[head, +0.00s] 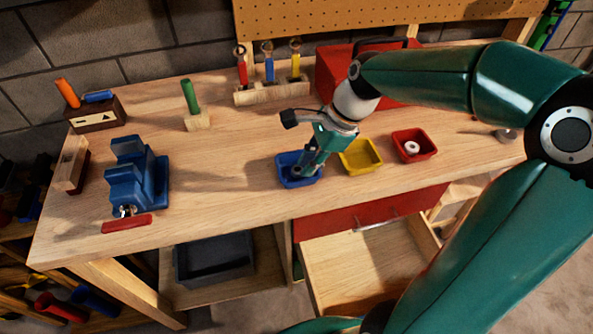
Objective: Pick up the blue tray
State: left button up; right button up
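The blue tray (285,181) is a small open bin on the workbench, left of the yellow tray. My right gripper (304,168) reaches down over it from the upper right, with its fingertips at the tray's inside and right part. The fingers cover some of the tray, and I cannot tell whether they touch or grip a wall. The tray appears to rest flat on the bench. My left gripper is not in view.
The yellow tray (361,158) and the red tray (428,155), which holds a white ring (411,147), stand to the right. A blue vise (140,178) is at left. A tool rack (270,94) and red toolbox (334,78) stand behind. The drawer below (355,270) is open.

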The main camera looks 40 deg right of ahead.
aim_at(296, 181)
jog(key=shift+x, duration=3.45)
grip_shut()
